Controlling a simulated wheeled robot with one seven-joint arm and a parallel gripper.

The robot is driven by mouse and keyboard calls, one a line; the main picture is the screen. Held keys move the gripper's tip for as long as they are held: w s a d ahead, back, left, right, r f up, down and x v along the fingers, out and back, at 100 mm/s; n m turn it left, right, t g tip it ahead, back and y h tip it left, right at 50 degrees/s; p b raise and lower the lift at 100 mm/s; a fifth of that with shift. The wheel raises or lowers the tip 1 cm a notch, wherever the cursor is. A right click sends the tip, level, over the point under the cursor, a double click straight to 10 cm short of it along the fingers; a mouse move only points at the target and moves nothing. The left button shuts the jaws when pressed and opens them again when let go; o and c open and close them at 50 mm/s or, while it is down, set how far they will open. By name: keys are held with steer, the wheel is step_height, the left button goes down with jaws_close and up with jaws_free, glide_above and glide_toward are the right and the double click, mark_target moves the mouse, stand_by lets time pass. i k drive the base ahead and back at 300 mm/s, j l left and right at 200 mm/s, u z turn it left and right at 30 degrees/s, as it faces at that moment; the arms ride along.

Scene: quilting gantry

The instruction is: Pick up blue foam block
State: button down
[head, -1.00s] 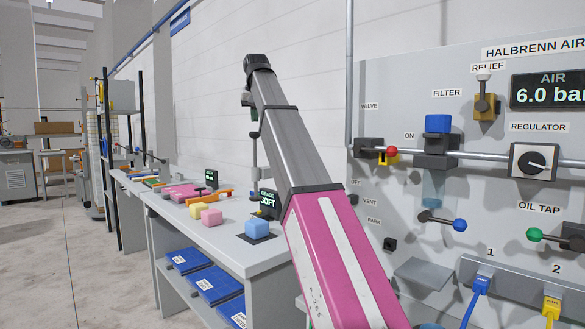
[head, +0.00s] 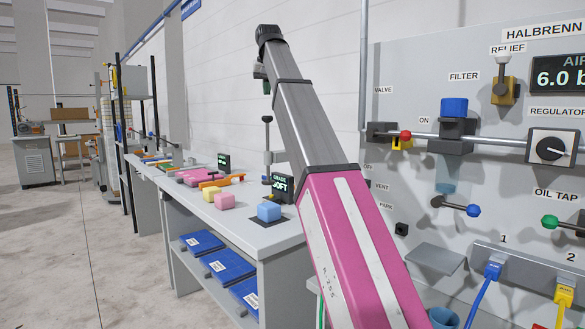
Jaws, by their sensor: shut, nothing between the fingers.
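The blue foam block (head: 269,211) sits on a dark square pad on the near end of the grey bench (head: 262,239). It stands clear of the other blocks, and nothing holds it. My arm rises through the middle of the view, just right of the block, and its far joint ends high above the bench.
A pink block (head: 225,201) and a yellow block (head: 212,195) lie left of the blue one. A small display (head: 282,184) stands behind it. Blue packs (head: 220,264) fill the lower shelf. A valve panel (head: 420,80) stands at right; open floor (head: 90,230) lies left.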

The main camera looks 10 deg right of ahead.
mark_target(269, 212)
steer(key=k+j, duration=0.15)
steer(key=k, duration=0.35)
steer(key=k+j, duration=0.15)
steer(key=k, duration=0.3)
